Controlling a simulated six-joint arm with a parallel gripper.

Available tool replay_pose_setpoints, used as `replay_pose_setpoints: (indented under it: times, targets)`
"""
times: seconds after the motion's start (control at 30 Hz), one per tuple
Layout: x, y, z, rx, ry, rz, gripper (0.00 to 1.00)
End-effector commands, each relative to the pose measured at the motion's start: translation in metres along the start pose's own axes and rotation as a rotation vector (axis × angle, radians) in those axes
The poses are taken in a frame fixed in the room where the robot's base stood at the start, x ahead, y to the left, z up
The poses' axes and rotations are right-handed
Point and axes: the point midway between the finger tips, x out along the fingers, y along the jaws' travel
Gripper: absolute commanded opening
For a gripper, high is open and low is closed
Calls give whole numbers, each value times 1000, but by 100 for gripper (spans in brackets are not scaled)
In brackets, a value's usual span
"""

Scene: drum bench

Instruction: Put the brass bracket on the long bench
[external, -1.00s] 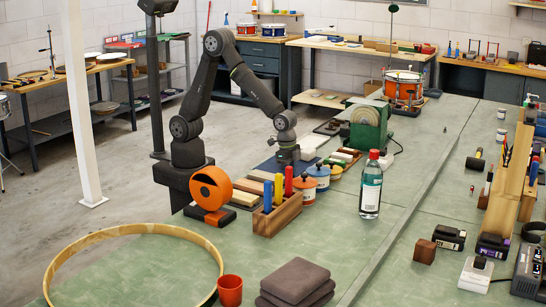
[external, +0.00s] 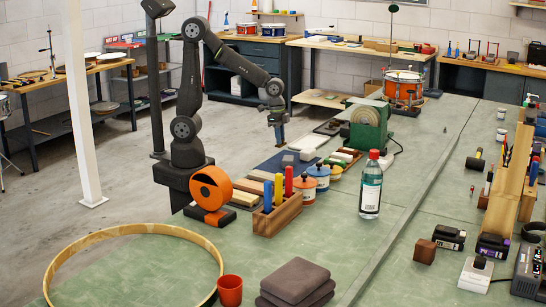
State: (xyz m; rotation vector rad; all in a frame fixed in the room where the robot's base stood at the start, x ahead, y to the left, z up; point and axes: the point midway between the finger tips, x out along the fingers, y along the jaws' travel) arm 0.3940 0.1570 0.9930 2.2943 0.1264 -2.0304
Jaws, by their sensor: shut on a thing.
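My gripper (external: 277,121) hangs pointing down in the air, behind the blue mat (external: 272,163). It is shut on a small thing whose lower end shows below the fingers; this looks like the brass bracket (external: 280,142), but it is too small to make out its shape. A green-topped bench (external: 330,245) fills the foreground, and a wood-topped bench (external: 345,46) stands at the back. I cannot tell from the picture alone which is the long bench.
A green grinder-like machine (external: 368,130) stands right of the gripper. Orange and blue jars (external: 319,178), a clear red-capped bottle (external: 371,190) and a wooden block with coloured handles (external: 278,212) stand nearer.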

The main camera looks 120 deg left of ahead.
Motion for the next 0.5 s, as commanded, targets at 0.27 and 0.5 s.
replay_pose_setpoints:
  times: [0.27,0.5]
  targets:
    - [37,-60,3,-8,-4,1,0]
    - [62,-102,3,-5,-2,1,0]
